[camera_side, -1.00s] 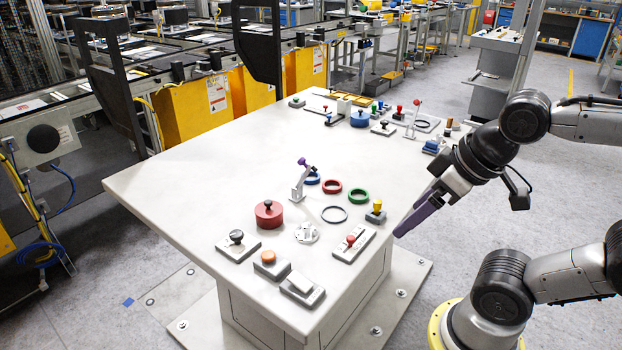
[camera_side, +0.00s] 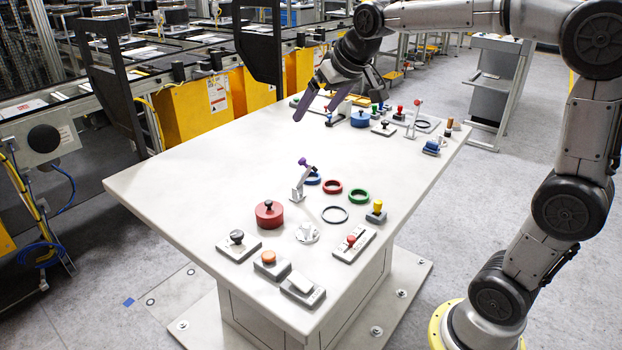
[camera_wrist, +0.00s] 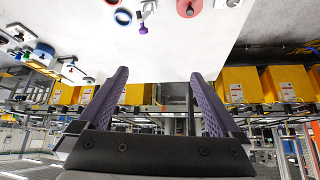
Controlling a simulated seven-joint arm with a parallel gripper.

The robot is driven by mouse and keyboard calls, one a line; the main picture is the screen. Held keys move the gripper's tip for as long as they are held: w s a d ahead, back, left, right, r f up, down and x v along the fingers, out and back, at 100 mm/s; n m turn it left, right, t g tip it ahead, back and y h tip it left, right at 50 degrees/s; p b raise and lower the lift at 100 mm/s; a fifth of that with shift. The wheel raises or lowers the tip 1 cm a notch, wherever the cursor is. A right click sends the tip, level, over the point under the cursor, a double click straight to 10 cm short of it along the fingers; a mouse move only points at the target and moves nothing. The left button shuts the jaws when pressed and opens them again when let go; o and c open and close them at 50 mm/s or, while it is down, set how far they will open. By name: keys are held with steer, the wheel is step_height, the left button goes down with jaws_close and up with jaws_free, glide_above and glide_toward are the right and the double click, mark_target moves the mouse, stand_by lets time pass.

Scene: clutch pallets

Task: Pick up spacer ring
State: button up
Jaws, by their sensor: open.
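Several rings lie flat on the white table (camera_side: 190,170): a thin dark grey ring (camera_side: 334,214), a green ring (camera_side: 358,196), a red ring (camera_side: 332,187) and a blue ring (camera_side: 313,179), which is partly behind a toggle clamp. Another thin dark ring (camera_side: 422,124) lies on a grey plate at the far right. I cannot tell which is the spacer ring. My gripper (camera_side: 313,120) has purple fingers, spread and empty, above the far part of the table, well away from the near rings. In the wrist view my open fingers (camera_wrist: 160,73) show, with the blue ring (camera_wrist: 123,16) at the top.
A toggle clamp (camera_side: 299,190) with a purple tip stands beside the near rings. A red lidded cylinder (camera_side: 269,215) and several button blocks are at the front. A blue cylinder (camera_side: 360,118) and several small parts stand at the far end. The table's left middle is bare.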

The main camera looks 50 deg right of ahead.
steer(key=w+d+f+m+g, duration=0.1)
steer(key=w+d+f+m, duration=0.1)
steer(key=w+d+f, duration=0.7)
steer(key=g, duration=0.2)
glide_toward(313, 172)
steer(key=shift+w+a+f, duration=0.1)
steer(key=shift+a+f, duration=1.1)
steer(key=shift+d+x, duration=0.15)
steer(key=shift+x, duration=1.2)
steer(key=shift+d+x, duration=0.1)
steer(key=shift+x, duration=1.2)
steer(key=c, duration=1.3)
steer(key=shift+o, duration=0.2)
steer(key=shift+r, duration=0.1)
